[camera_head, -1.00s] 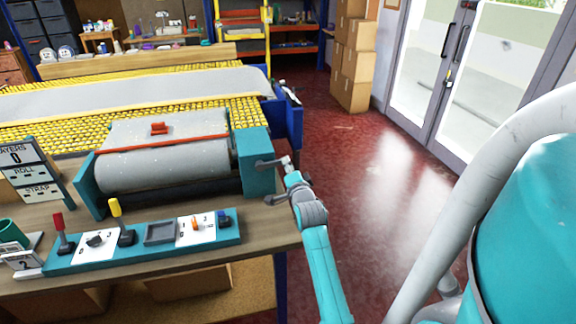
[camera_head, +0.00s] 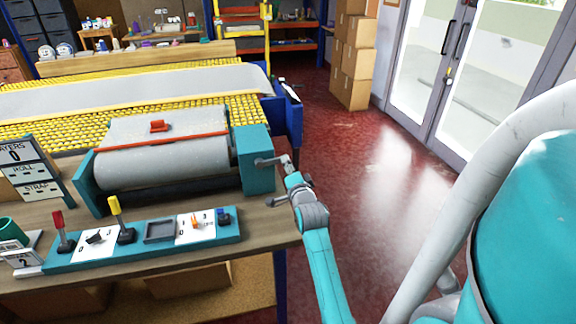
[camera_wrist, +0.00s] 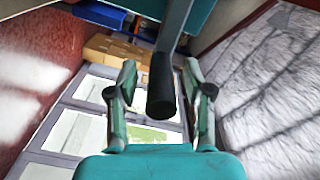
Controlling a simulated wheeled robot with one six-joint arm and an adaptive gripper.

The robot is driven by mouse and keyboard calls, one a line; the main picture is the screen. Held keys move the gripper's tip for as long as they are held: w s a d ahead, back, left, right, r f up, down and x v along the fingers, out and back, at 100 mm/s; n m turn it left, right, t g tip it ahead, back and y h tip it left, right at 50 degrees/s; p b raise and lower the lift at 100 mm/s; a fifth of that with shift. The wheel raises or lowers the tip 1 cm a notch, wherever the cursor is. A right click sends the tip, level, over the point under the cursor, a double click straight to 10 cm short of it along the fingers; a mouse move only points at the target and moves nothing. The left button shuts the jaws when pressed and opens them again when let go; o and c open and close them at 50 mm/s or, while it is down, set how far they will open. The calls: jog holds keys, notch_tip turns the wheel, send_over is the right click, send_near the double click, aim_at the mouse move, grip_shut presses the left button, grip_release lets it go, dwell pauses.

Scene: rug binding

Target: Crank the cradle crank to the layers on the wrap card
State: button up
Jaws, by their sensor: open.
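The cradle (camera_head: 250,145) with its grey roll (camera_head: 165,163) stands on the bench, and its crank is at the right end. The crank's black handle (camera_wrist: 162,85) hangs from a dark arm in the wrist view. My gripper (camera_wrist: 160,88) is open, with one finger on each side of the handle and gaps visible. In the head view my gripper (camera_head: 274,181) is beside the cradle's right end; the handle is hard to make out there. The layers sign (camera_head: 18,152) reads 0. A small card (camera_head: 24,260) at the front left shows a 2.
A teal control panel (camera_head: 150,243) with levers and knobs lies along the bench (camera_head: 262,225) front. A yellow-slatted table (camera_head: 110,118) stands behind the cradle. Stacked boxes (camera_head: 352,65) and glass doors (camera_head: 450,85) are farther back. The red floor (camera_head: 370,215) right of the bench is clear.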

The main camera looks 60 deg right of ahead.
jog(key=v, duration=1)
jog(key=shift+a, duration=0.2)
jog(key=shift+s, duration=0.1)
dwell(1.4)
jog(key=w+d+n, duration=0.2)
jog(key=n, duration=0.2)
jog(key=w+d+n, duration=0.2)
jog(key=d+n, duration=0.1)
jog(key=n, duration=0.1)
jog(key=w+d+n, duration=0.3)
jog(key=shift+w+d+n, duration=0.1)
jog(key=shift+d+n, duration=0.05)
jog(key=shift+n, duration=0.25)
dwell(0.4)
grip_shut()
